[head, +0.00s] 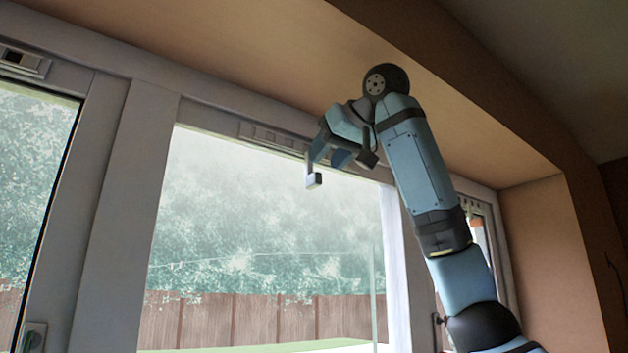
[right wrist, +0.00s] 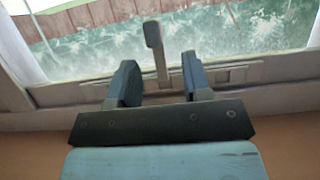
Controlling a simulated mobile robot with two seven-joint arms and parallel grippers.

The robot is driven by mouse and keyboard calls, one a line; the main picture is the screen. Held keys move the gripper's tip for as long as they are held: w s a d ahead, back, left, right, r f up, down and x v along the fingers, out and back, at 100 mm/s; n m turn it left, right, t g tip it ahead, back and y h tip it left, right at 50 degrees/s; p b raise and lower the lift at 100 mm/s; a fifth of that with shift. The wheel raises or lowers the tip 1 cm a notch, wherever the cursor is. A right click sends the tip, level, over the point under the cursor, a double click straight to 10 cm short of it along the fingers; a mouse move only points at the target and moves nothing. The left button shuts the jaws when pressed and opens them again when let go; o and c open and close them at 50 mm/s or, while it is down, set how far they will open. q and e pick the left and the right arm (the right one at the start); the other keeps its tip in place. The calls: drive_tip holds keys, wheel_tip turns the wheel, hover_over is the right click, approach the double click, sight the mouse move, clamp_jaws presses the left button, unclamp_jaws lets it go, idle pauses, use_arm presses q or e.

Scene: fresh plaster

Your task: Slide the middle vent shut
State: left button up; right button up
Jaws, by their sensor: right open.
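The middle vent (head: 272,136) is a pale slotted strip on the top frame of the middle window. It also shows in the right wrist view (right wrist: 228,75). My right gripper (head: 332,157) is up at the vent's right part. In the right wrist view its open fingers (right wrist: 159,64) stand on either side of the tab, with gaps showing. Contact is not visible. The arm hides the vent's right end in the head view.
Another vent (head: 24,61) is on the left window frame, and part of one (head: 474,207) shows behind my arm at the right. A white curtain (head: 395,270) hangs at the middle window's right.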

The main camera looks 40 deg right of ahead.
drive_tip(key=b+v, duration=0.1)
drive_tip(key=v, duration=0.5)
drive_tip(key=shift+s, duration=0.3)
drive_tip(key=shift+a, duration=0.1)
